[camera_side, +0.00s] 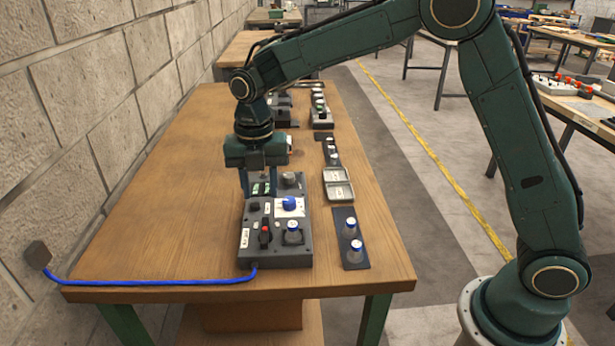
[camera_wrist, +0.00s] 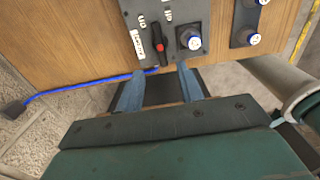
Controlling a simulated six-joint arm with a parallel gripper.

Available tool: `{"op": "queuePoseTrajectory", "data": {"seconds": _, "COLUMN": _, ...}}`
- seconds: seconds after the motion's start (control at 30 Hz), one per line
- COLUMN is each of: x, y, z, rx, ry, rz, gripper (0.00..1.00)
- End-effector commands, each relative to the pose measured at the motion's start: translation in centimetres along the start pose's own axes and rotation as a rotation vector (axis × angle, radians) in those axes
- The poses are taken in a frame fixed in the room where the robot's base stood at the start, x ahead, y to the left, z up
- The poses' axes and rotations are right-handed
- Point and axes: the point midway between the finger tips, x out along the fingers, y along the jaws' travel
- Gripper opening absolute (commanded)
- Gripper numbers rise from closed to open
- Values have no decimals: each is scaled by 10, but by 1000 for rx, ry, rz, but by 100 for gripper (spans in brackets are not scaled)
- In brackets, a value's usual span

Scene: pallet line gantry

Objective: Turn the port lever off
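A dark grey control box (camera_side: 247,262) stands on the wooden table; its near end also shows in the wrist view (camera_wrist: 205,12). On it is a small lever with a red handle and black end (camera_side: 265,236), also seen in the wrist view (camera_wrist: 159,47). A white label lies beside it, too small to read, so I cannot confirm this is the port lever. My gripper (camera_side: 259,193) points down over the far part of the box, with its fingers apart and nothing seen between them. In the wrist view its fingers (camera_wrist: 160,72) appear apart, below the lever in the picture.
The box also carries a blue knob (camera_side: 290,203) on a white plate and a silver-and-blue knob (camera_side: 292,228). A dark plate with two similar knobs (camera_side: 354,250) lies to the right. A blue cable (camera_side: 160,283) runs left toward the block wall. Trays (camera_side: 338,183) and other panels stand farther back.

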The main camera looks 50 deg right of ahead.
Motion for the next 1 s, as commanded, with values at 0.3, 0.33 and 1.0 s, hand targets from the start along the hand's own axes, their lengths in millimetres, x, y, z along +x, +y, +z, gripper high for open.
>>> {"op": "queuePoseTrajectory", "data": {"seconds": 0.3, "x": -32, "y": 0, "z": 0, "rx": -1, "ry": 0, "rz": 1, "gripper": 37}}
{"op": "queuePoseTrajectory", "data": {"seconds": 0.33, "x": -33, "y": 0, "z": 0, "rx": -1, "ry": 0, "rz": 1, "gripper": 37}}
{"op": "queuePoseTrajectory", "data": {"seconds": 1.0, "x": -50, "y": -14, "z": -2, "rx": 103, "ry": -12, "rz": 21, "gripper": 37}}
